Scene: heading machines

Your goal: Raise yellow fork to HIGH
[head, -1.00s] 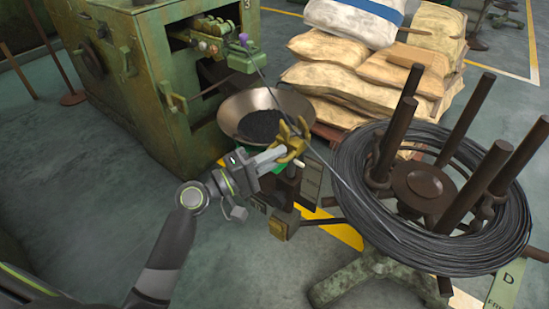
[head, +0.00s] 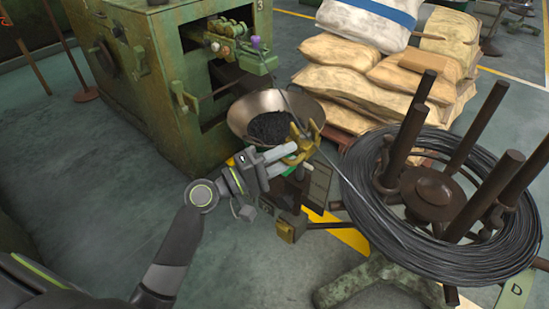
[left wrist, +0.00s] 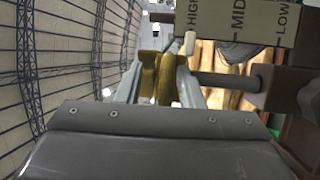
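The yellow fork (head: 312,137) stands beside the bowl in the head view, with the wire passing at its prongs. In the left wrist view the yellow fork (left wrist: 160,75) sits between the two fingers of my left gripper (left wrist: 162,88), which look closed on it. My left gripper (head: 290,153) reaches it from the left in the head view. The scale plate (left wrist: 235,20) reads HIGH, MID and LOW from left to right in the wrist view. A white pointer tip (left wrist: 190,42) by the fork lies beside the word HIGH. My right gripper is out of view.
A bowl of dark powder (head: 243,112) is behind the fork. A green machine (head: 165,90) stands at the left, stacked sacks (head: 345,85) behind, and a wire coil on a post stand (head: 375,215) at the right.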

